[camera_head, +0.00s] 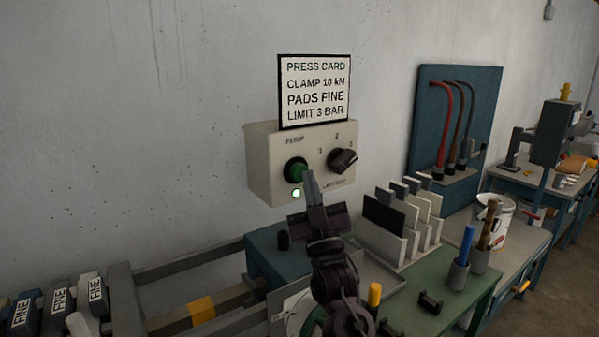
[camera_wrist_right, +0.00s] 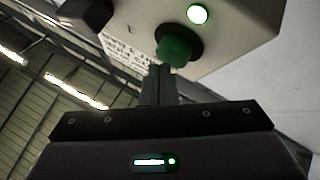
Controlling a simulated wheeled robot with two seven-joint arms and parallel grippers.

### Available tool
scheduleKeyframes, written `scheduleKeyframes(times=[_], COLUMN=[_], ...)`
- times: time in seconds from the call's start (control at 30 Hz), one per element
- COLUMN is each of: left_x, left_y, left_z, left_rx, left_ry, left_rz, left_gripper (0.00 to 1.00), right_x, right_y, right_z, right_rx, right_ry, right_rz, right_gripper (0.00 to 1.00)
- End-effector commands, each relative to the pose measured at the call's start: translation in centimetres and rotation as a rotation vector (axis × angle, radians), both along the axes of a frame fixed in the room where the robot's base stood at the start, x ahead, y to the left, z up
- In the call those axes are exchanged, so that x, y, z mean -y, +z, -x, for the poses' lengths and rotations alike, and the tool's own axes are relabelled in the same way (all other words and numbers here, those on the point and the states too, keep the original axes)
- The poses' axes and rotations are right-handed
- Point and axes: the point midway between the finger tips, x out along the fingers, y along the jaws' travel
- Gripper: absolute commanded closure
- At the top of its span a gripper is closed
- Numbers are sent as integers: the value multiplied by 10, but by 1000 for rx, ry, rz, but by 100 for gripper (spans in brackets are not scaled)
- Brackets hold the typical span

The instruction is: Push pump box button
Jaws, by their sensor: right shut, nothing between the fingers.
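The pump box (camera_head: 262,163) is a beige box on the wall, with a green button (camera_head: 296,171), a lit green-white lamp (camera_head: 296,192) below it and a black rotary knob (camera_head: 343,161) to the right. My right gripper (camera_head: 309,174) is shut and empty, its fingertips just in front of and beside the green button. In the right wrist view the button (camera_wrist_right: 174,48) is right ahead of the shut fingertips (camera_wrist_right: 159,68), and the lamp (camera_wrist_right: 197,14) glows. I cannot tell whether the fingertips touch the button. My left gripper is not in view.
A sign card (camera_head: 315,92) stands above the box. A blue hose panel (camera_head: 425,120) is at the right. The wall left of the box is clear.

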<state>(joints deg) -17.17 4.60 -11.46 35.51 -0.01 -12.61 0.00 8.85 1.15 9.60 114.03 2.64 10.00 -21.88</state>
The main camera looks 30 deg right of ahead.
Motion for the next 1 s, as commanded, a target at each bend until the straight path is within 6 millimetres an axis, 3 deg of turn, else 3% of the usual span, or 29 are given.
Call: scheduleKeyframes(times=[1.0], left_x=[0], left_y=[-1], left_z=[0], left_rx=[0], left_ry=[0], left_rz=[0], left_gripper=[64], right_x=[-1], right_y=[0], right_z=[-7], right_rx=[0], right_ry=[0], right_rz=[0], right_gripper=[100])
